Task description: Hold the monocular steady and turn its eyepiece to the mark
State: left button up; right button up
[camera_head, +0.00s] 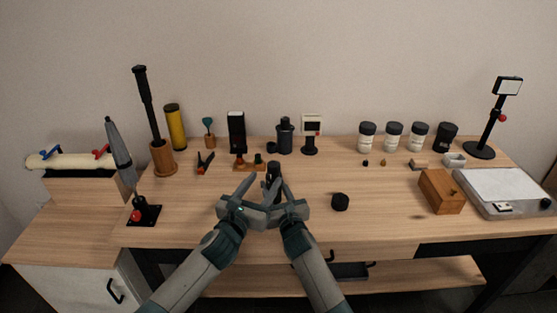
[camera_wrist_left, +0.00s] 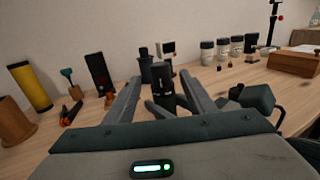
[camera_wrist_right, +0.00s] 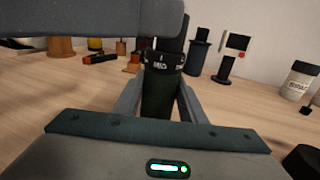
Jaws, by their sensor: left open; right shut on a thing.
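The dark monocular (camera_head: 273,172) stands upright above the front middle of the table. My right gripper (camera_wrist_right: 160,88) is shut on its green lower body (camera_wrist_right: 160,100). Above that, the black eyepiece ring (camera_wrist_right: 165,60) carries white marks and lettering; I cannot tell whether the marks line up. My left gripper (camera_wrist_left: 160,80) is open, its fingers on either side of the monocular (camera_wrist_left: 163,90), with gaps visible. One left finger crosses the top of the right wrist view and hides part of the upper end.
A round black cap (camera_head: 340,201) lies right of the grippers. Behind stand a black canister (camera_head: 285,137), a small display stand (camera_head: 311,130) and several jars (camera_head: 393,137). A wooden box (camera_head: 441,192) is at right. Bare table (camera_head: 385,215) lies between cap and box.

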dwell(0.3)
pick_arm(q)
jog(key=x, duration=1.2)
jog(key=c, duration=1)
